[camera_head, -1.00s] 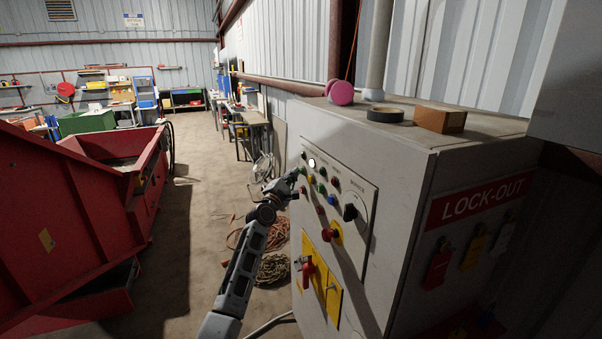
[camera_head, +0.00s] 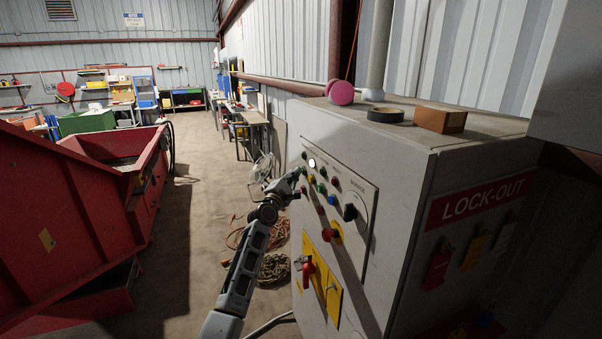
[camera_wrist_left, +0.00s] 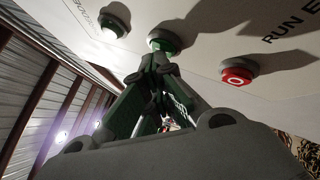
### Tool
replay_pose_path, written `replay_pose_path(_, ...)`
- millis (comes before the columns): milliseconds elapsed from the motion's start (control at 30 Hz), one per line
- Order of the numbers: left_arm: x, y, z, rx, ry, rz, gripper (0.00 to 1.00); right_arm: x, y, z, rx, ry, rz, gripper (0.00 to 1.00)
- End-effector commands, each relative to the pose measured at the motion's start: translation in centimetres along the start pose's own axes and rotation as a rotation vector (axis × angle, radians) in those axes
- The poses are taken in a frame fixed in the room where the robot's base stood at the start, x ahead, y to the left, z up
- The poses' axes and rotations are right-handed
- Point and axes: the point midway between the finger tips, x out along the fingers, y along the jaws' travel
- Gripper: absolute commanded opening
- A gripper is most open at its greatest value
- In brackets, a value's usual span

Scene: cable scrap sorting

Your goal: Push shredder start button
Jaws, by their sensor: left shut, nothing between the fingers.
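The grey control cabinet's button panel (camera_head: 352,205) carries several coloured buttons. My left gripper (camera_head: 299,174) is shut and empty at the panel's left edge, tips toward the buttons. In the left wrist view, the closed fingertips (camera_wrist_left: 163,64) are right at a green button (camera_wrist_left: 168,40); I cannot tell whether they press it. A lit white button (camera_wrist_left: 115,20) is to its left and a red button marked with a circle (camera_wrist_left: 238,70) to its right. The lit white button also shows in the head view (camera_head: 312,163). My right gripper is not in view.
A red knob (camera_head: 307,268) on a yellow plate sticks out lower on the cabinet. Pink and black tape rolls (camera_head: 385,115) and a brown box (camera_head: 440,120) lie on top. A red bin (camera_head: 75,220) stands left, with clear floor (camera_head: 190,230) between. Cables lie by the cabinet.

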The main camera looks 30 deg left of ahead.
Motion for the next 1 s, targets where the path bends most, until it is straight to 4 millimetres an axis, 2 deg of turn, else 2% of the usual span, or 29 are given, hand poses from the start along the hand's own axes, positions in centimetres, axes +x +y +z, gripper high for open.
replay_pose_path(267,-0.3,0.2,-0.2,0.000,-0.001,0.000,0.00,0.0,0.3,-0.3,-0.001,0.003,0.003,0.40)
replay_pose_path(600,-1.2,0.8,-0.8,0.000,0.000,0.000,0.00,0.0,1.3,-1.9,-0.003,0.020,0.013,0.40)
replay_pose_path(1000,-1.3,0.9,-0.8,0.000,0.000,0.000,0.00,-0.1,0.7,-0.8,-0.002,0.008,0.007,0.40)
